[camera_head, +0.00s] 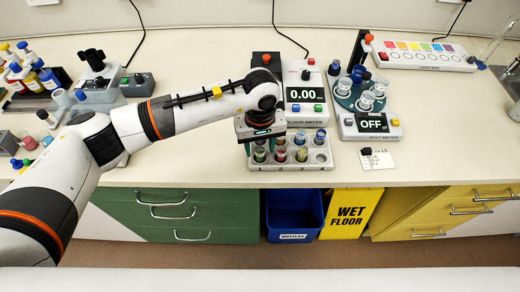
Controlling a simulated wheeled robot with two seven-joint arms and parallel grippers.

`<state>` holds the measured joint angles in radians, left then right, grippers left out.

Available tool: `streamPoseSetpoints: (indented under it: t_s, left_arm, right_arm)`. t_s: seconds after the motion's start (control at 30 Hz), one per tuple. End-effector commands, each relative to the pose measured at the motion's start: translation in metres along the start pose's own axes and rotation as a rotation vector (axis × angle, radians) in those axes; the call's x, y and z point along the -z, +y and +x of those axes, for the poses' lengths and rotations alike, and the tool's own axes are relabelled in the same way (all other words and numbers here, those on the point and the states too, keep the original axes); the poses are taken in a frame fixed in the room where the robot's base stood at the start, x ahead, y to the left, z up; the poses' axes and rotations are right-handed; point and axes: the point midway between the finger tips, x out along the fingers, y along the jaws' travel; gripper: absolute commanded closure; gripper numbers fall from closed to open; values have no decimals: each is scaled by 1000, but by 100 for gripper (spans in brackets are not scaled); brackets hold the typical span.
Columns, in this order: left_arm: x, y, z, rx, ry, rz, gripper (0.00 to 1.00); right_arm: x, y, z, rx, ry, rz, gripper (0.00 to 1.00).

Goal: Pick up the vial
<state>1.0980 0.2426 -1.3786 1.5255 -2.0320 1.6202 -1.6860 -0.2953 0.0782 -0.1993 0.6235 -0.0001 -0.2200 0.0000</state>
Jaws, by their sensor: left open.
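My left gripper (261,135) reaches in from the left and points down over the left part of a grey vial rack (319,161) near the bench's front edge. The jaws are open, though the fingers are mostly hidden under the wrist. Several small vials stand upright in the rack. A vial with a green body (260,155) is in the front row just below the gripper. A red one (280,155) and a green one (301,155) stand to its right. A blue-capped vial (320,137) is at the back right. I cannot tell whether the gripper touches any vial. My right gripper is not in view.
Behind the rack is a meter reading 0.00 (302,94). To the right is a round holder with clear cups (366,100) and a display reading OFF (371,123). A blue bin (292,218) and a yellow WET FLOOR sign (350,212) are below. Bare counter lies right of the label card (377,159).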

Motion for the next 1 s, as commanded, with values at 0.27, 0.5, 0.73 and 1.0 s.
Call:
streamPoseSetpoints:
  t_s: [0.27,0.5,0.73,1.0]
  left_arm:
    - [0,0,13,1,-1,2,52]
    - [0,0,13,0,-1,2,77]
    - [0,0,12,0,-1,1,100]
    - [-1,0,3,2,-4,0,100]
  right_arm:
    - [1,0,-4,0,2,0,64]
    - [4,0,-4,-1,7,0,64]
    - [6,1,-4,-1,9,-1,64]
    - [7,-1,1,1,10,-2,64]
